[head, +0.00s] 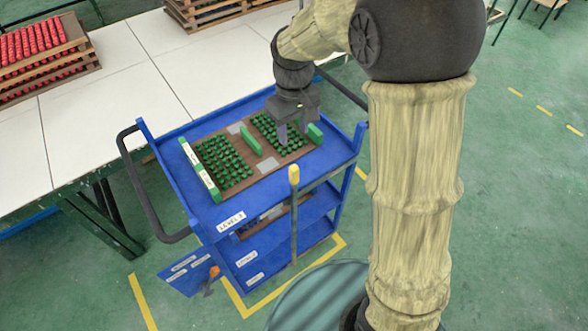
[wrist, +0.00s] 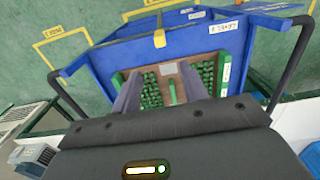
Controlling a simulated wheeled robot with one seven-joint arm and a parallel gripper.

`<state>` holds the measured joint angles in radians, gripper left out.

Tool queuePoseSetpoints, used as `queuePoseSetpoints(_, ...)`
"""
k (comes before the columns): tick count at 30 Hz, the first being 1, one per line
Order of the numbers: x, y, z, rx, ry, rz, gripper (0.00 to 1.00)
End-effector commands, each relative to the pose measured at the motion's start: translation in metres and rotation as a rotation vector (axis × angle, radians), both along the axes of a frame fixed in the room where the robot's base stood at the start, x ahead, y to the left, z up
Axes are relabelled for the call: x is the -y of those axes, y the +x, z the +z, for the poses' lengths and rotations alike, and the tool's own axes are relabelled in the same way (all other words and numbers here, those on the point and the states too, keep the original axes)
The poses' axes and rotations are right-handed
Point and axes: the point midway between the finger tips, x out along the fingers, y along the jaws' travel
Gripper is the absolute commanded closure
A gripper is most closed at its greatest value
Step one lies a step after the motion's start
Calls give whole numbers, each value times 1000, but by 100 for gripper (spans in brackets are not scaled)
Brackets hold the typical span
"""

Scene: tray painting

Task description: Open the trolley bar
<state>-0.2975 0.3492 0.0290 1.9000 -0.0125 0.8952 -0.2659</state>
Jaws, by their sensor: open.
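The blue trolley (head: 232,206) stands on the green floor, with its labelled shelves facing me. Its bar (head: 294,222) is a thin grey upright with a yellow top, standing across the front of the shelves. In the wrist view the bar's yellow top (wrist: 159,38) shows at the trolley's edge, past the fingers. My gripper (head: 293,130) is above the top shelf, over the tray, behind the bar and apart from it. In the wrist view my gripper (wrist: 159,82) has its two fingers spread, with nothing clearly held between them.
A brown tray (head: 268,165) with rows of green pieces lies on the top shelf. Black handles (head: 150,200) stick out at the trolley's sides. White tables (head: 110,105) stand behind, with a stack of red-filled trays (head: 72,70) at left. Open floor (head: 520,220) lies at right.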

Motion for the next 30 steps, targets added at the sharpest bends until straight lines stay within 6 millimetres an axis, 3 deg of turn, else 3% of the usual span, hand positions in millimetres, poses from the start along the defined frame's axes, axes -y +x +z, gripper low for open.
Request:
queuePoseSetpoints(11, 1, 0, -9, 0, 0, -3, 56)
queuePoseSetpoints(30, 1, -2, -116, -4, -1, -4, 56)
